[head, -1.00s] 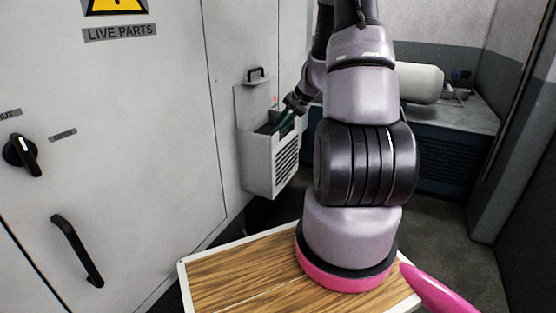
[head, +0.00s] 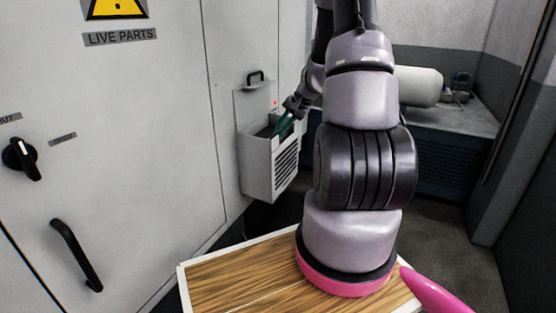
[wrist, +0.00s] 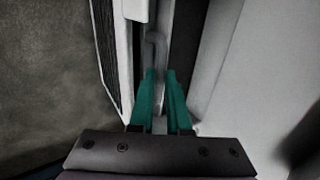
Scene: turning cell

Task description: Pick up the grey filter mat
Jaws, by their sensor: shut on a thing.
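The grey filter mat (wrist: 154,52) shows in the wrist view as a thin pale grey strip, edge-on, between the teal fingers. My gripper (wrist: 159,82) is shut on it. In the head view my gripper (head: 281,125) points down into the open top of the white louvred filter housing (head: 258,170) on the cabinet wall. The mat cannot be told apart clearly in the head view; its lower part is hidden by the housing.
The white cabinet (head: 120,150) stands close on the left, with a rotary switch (head: 20,158) and a black door handle (head: 76,254). A bench with a pale cylinder (head: 418,87) stands behind my arm.

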